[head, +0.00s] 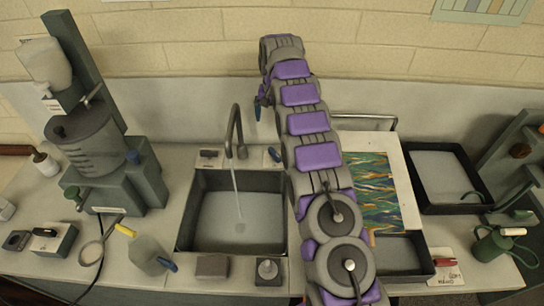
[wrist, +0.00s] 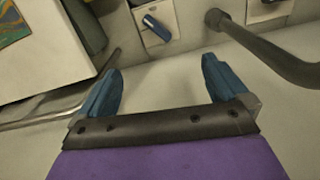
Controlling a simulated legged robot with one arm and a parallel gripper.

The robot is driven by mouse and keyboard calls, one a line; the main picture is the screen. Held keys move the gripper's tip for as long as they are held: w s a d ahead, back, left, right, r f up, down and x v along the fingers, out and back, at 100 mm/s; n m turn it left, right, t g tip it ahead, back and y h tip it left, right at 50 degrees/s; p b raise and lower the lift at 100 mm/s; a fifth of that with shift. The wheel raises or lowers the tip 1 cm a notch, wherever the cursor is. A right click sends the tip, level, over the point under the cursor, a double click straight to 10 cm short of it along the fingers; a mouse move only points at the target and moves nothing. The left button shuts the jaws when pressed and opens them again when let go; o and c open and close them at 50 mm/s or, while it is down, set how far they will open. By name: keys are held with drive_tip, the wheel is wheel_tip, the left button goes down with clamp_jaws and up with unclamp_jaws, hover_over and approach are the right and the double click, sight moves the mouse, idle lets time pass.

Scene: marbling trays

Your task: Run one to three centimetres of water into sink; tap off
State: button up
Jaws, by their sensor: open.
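The sink (head: 181,222) is a dark-rimmed square basin with a pale grey floor. The grey curved tap (head: 234,122) stands behind it, and a thin stream of water (head: 236,190) falls from its spout into the basin. The water's depth is hard to tell. A blue lever (head: 274,154) on a pale plate is right of the tap, and a dark lever (head: 208,153) is left.
My arm crosses the counter just right of the sink. A marbled sheet (head: 370,190) and a dark tray (head: 445,185) lie further right. A metal rail (head: 365,121) is behind.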

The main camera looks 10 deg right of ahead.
sight(274, 152)
drive_tip(key=f+m+b, duration=0.2)
drive_tip(key=f+m, duration=0.1)
drive_tip(key=f, duration=0.2)
drive_tip(key=f+m+b, duration=0.2)
drive_tip(key=f+m, duration=0.1)
drive_tip(key=f, duration=0.3)
drive_tip(key=f+m+b, duration=0.3)
drive_tip(key=f+m, duration=0.1)
drive_tip(key=f, duration=0.2)
drive_tip(key=shift+s+d+f, duration=0.1)
drive_tip(key=shift+s+f, duration=0.1)
drive_tip(key=shift+f, duration=0.05)
idle(0.4)
drive_tip(key=c, duration=1)
drive_tip(key=shift+r, duration=0.1)
